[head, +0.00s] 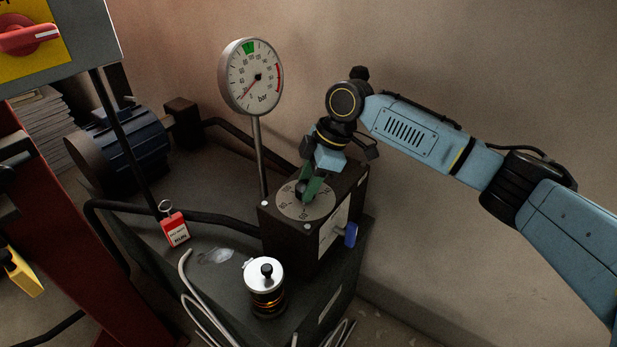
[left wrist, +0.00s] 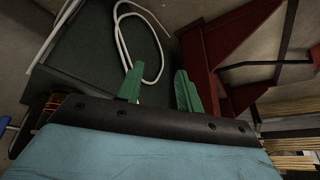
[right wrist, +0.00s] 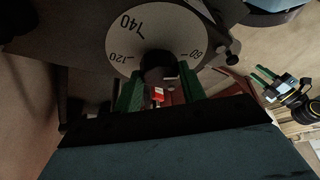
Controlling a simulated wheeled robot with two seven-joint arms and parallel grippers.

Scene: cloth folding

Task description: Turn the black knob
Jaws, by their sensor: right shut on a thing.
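The black knob (head: 300,188) sits in the middle of a pale round dial (head: 291,206) on top of a dark box (head: 281,236). My right gripper (head: 311,190) reaches down from above with its green fingers shut on the knob. In the right wrist view the knob (right wrist: 158,64) is between the two fingers, and the dial (right wrist: 128,42) shows numbers such as 140 and 120. The fingers partly cover the dial. My left gripper (left wrist: 158,88) is open and empty, away from the knob; it also shows in the right wrist view (right wrist: 268,77).
A pressure gauge (head: 252,78) on a thin post stands behind the box, its needle at the lower left. A blue lever (head: 351,235) sticks out of the box's side. A silver-topped cylinder (head: 264,276), a red tag (head: 174,231) and a motor (head: 130,145) are nearby.

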